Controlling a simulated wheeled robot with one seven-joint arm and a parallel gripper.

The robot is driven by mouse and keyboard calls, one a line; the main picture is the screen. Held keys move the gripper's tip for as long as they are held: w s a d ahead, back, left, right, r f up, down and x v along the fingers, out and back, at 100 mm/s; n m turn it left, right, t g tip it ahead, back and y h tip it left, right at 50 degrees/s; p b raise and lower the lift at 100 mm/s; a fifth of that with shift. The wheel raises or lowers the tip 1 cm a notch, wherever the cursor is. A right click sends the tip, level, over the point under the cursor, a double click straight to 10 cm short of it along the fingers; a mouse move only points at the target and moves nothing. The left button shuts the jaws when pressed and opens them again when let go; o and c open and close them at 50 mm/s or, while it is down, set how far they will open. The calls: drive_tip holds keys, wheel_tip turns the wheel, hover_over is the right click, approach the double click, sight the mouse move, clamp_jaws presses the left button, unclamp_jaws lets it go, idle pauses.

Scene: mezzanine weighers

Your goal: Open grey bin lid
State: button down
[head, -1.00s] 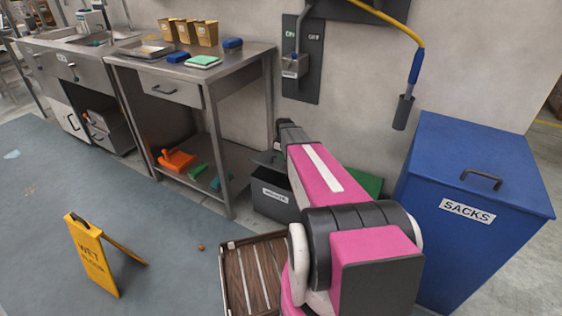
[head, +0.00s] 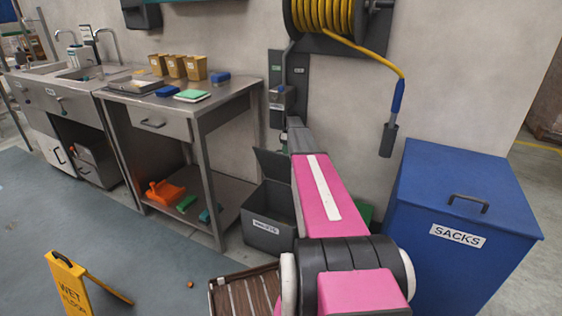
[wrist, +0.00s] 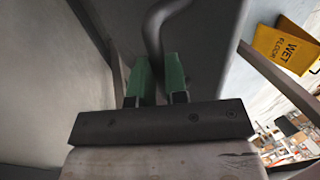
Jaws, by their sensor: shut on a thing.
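The grey bin (head: 267,229) stands on the floor right of the steel table, with a white label on its front. Its lid (head: 272,166) is tilted up, and the dark inside of the bin shows below it. My arm hides the right part of the bin and lid. My gripper (wrist: 158,75) has its green fingers shut on a curved dark grey handle (wrist: 154,32) in the wrist view. The lid's grey surface (wrist: 200,50) lies behind the handle there. In the head view the fingers are mostly hidden by my arm.
A blue SACKS bin (head: 455,237) stands at the right. The steel table (head: 205,150) is at the left. A brown slatted crate (head: 246,295) lies low in front, and a yellow wet-floor sign (head: 68,285) stands at left. A hose (head: 375,52) hangs above.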

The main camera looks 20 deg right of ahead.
drive_tip(key=w+d, duration=0.4)
drive_tip(key=shift+w+d, duration=0.3)
drive_tip(key=shift+d, duration=0.05)
drive_tip(key=c, duration=1.1)
unclamp_jaws()
drive_tip(key=shift+f, duration=0.1)
drive_tip(key=shift+s+a, duration=0.1)
